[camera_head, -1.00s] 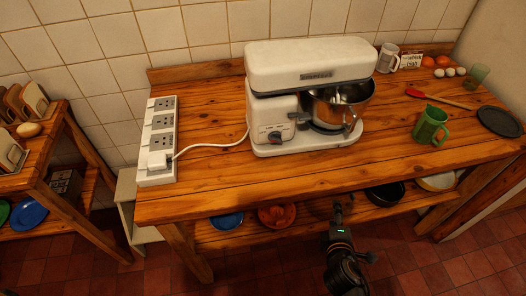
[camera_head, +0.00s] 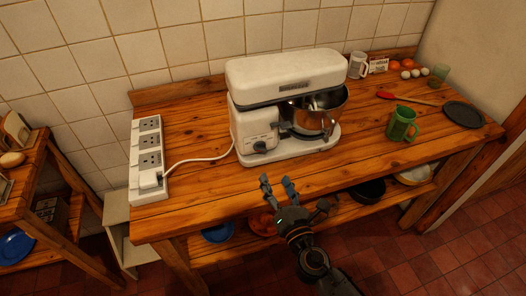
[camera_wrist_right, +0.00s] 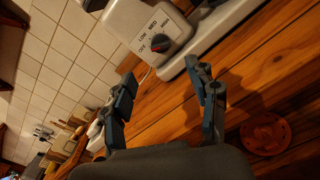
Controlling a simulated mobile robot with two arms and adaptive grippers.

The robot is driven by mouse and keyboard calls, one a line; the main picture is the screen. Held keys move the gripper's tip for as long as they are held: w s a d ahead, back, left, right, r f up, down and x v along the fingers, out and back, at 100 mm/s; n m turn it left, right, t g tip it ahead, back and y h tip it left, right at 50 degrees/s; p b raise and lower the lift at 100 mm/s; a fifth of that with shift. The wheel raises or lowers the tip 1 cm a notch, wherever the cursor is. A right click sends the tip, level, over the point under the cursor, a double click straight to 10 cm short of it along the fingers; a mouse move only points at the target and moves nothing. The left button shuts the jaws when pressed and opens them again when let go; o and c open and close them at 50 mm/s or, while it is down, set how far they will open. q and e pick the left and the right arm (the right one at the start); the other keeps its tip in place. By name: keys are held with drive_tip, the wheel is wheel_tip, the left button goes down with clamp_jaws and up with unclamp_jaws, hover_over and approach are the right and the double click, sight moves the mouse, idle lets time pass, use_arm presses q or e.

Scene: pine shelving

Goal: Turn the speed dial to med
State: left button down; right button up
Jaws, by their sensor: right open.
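The white stand mixer (camera_head: 286,75) stands on the wooden table with its steel bowl (camera_head: 315,112). Its dark speed dial (camera_head: 260,147) is low on the front left of the body. In the right wrist view the dial (camera_wrist_right: 160,44) has a red mark, with OFF, LOW, MED and a less clear label printed around it. The red mark appears on the OFF side. My right gripper (camera_head: 277,182) is open and empty at the table's front edge, short of the dial and apart from it. Its open fingers also show in the right wrist view (camera_wrist_right: 160,82). My left gripper is not visible.
A white power strip (camera_head: 149,158) holds the mixer's plug at the table's left end. A green jug (camera_head: 401,124), red spatula (camera_head: 405,97) and dark plate (camera_head: 464,114) lie to the right. The tabletop (camera_head: 200,180) before the mixer is clear. Bowls sit on the shelf below.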

sight(262, 150)
drive_tip(key=x, duration=1.1)
drive_tip(key=shift+w+a, duration=0.1)
drive_tip(key=shift+w, duration=0.2)
drive_tip(key=shift+c, duration=0.4)
drive_tip(key=c, duration=1.1)
